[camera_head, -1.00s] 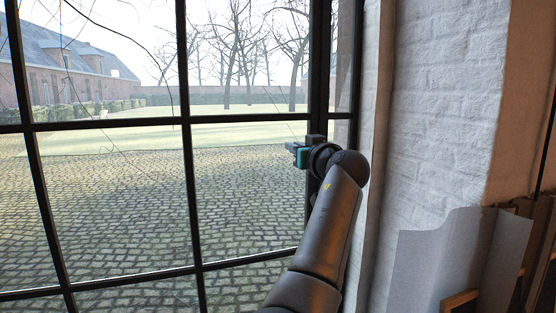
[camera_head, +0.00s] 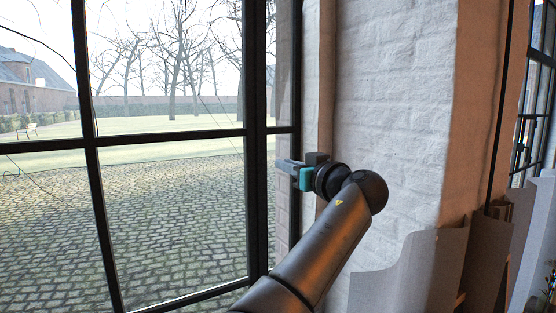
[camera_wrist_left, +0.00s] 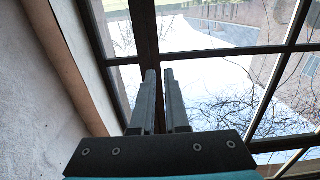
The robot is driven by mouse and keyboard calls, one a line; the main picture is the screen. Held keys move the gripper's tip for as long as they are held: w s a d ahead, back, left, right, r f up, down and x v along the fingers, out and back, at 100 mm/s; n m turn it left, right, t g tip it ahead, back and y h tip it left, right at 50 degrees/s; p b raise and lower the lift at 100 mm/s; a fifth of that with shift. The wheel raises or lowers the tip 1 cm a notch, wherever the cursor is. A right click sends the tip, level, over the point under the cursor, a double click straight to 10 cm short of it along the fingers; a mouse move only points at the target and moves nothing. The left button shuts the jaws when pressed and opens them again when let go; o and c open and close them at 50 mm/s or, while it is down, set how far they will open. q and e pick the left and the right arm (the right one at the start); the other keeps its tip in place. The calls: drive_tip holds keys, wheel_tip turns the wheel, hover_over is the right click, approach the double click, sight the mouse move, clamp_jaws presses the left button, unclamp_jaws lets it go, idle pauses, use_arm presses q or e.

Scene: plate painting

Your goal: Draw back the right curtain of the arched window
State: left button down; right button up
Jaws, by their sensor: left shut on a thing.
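The tall arched window (camera_head: 258,120) has black metal bars and fills the left half of the head view; its arched top is out of view. My left gripper (camera_head: 284,163) is in front of the narrow pane at the window's right edge, beside the white brick wall. In the left wrist view the two grey fingers (camera_wrist_left: 163,80) stand parallel with a narrow gap, and a dark window post shows behind them. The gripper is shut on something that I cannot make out. No curtain cloth can be made out in either view. My right gripper is not in view.
The white brick wall (camera_head: 395,110) is close to the right of my left gripper. Grey sheets or panels (camera_head: 395,270) lean along its foot at lower right. Another window (camera_head: 530,120) shows at the far right. Cobbles and bare trees are outside.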

use_arm(q)
drive_tip(key=shift+w+d+r+p, duration=0.15)
drive_tip(key=shift+w+d+p, duration=0.2)
drive_tip(key=shift+d+p, duration=0.15)
drive_tip(key=shift+w+d+r+p, duration=0.1)
drive_tip(key=shift+w+d+p, duration=0.3)
drive_tip(key=shift+d, duration=0.2)
drive_tip(key=shift+w+d, duration=0.1)
drive_tip(key=shift+d, duration=0.15)
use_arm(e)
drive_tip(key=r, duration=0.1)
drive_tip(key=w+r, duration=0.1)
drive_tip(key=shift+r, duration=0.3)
use_arm(q)
drive_tip(key=shift+f, duration=0.1)
drive_tip(key=c, duration=0.9)
unclamp_jaws()
drive_tip(key=shift+f, duration=0.1)
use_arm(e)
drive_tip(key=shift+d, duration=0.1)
use_arm(q)
drive_tip(key=shift+b+v, duration=1.55)
drive_tip(key=shift+v, duration=6.05)
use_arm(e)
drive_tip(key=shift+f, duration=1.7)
